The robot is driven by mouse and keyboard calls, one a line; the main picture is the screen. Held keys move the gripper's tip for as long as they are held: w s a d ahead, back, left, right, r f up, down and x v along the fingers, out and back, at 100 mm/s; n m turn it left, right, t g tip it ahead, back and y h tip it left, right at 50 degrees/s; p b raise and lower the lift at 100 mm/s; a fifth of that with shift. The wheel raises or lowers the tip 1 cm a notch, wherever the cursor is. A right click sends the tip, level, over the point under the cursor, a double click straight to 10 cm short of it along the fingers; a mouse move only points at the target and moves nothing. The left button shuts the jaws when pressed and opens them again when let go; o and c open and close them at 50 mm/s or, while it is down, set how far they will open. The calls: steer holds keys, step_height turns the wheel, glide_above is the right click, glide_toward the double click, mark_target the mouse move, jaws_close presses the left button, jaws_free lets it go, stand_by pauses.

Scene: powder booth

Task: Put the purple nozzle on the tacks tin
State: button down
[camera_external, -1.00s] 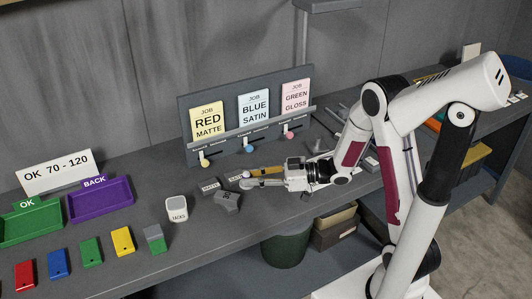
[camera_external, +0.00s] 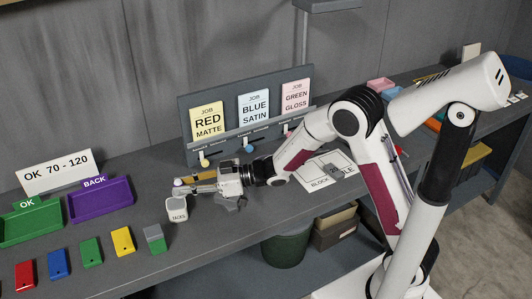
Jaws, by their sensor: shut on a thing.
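My gripper (camera_external: 188,187) is at the end of the arm, lying nearly level and pointing left, directly over the tacks tin. It is shut on a small pale lilac piece at its tips, which I take for the purple nozzle (camera_external: 178,182); the fingers hide part of it. An amber bar (camera_external: 197,178) shows along the fingers. The white tacks tin (camera_external: 177,210) stands upright on the bench with its label facing the camera. Its top is partly hidden by the gripper, and I cannot tell whether the nozzle touches it.
A purple BACK tray (camera_external: 100,211) and a green OK tray (camera_external: 30,238) lie to the left. Several coloured blocks, including a yellow one (camera_external: 122,241), line the front. A card stand (camera_external: 186,130) rises behind the gripper. A lettered sheet (camera_external: 312,181) lies to the right.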

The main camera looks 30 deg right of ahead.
steer(key=shift+w+a+r+m+t, duration=0.2)
steer(key=shift+w+a+r, duration=0.2)
steer(key=shift+a, duration=0.2)
steer(key=shift+w+a+r+m+t, duration=0.1)
steer(key=shift+w+a+r+t, duration=0.15)
steer(key=shift+w+a, duration=0.3)
steer(key=w, duration=0.1)
steer(key=w+d+m+t+h, duration=0.1)
steer(key=w, duration=0.1)
steer(key=shift+w+t, duration=0.2)
steer(key=shift+t, duration=0.05)
steer(key=shift+f, duration=0.1)
glide_above(181, 204)
steer(key=shift+f, duration=2.95)
steer(key=shift+f, duration=1.85)
steer(key=shift+f, duration=0.2)
